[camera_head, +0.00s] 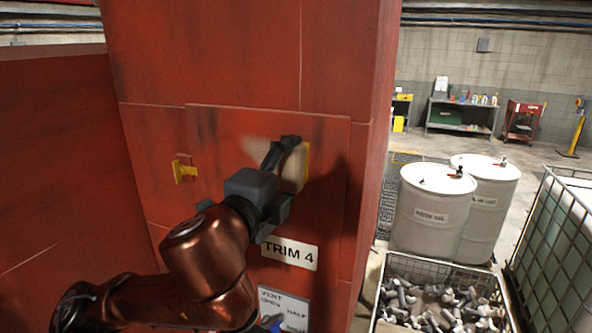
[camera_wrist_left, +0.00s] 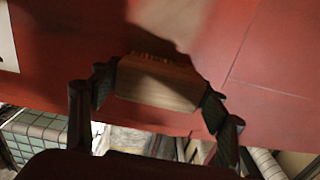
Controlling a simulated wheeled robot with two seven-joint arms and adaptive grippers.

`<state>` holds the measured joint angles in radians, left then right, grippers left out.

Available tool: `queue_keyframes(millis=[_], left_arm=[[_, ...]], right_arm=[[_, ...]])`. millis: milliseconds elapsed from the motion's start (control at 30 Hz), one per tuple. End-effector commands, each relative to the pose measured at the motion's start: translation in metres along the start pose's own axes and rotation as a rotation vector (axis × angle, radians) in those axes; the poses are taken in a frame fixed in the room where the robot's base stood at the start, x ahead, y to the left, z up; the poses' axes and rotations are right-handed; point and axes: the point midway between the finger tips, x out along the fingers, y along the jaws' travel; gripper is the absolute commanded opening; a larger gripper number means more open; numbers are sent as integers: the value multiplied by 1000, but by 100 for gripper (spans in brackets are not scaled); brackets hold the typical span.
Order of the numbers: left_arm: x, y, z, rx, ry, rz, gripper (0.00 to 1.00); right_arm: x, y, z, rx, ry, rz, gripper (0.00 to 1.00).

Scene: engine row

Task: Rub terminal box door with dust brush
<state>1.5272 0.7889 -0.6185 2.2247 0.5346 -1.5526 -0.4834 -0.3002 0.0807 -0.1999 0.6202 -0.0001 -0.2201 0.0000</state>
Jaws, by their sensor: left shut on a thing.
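The terminal box door (camera_head: 225,135) is a red panel on a tall red cabinet, with a yellow latch (camera_head: 185,171) at its left side. My left gripper (camera_head: 287,153) is at the door's middle right and is shut on the dust brush (camera_head: 296,168). In the left wrist view, the brush's wooden block (camera_wrist_left: 157,82) lies between the two fingers, bristles toward the red surface. A pale smear (camera_head: 262,149) shows on the door beside the gripper. Whether the bristles touch the door is hard to tell. My right gripper is not seen.
To the right stand white drums (camera_head: 431,212), a wire crate (camera_head: 443,271) of metal parts and a caged tank (camera_head: 556,240). A workbench (camera_head: 461,115) stands at the back.

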Motion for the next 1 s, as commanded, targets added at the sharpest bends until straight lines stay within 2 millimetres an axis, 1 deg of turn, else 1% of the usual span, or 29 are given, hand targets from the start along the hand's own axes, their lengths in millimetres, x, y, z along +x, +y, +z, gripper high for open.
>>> queue_keyframes(millis=[33, 200, 467, 800, 1000], left_arm=[[0, 0, 6, -1, -3, 1, 49], [1, 1, 20, -1, -3, 1, 49], [2, 1, 29, -1, -2, 1, 49], [3, 3, 57, -2, -5, 3, 49], [3, 3, 65, -2, -3, 2, 49]], right_arm=[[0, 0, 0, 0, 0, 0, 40], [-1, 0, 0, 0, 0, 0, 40], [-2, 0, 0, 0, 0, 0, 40], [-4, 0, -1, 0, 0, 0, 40], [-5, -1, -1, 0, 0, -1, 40]])
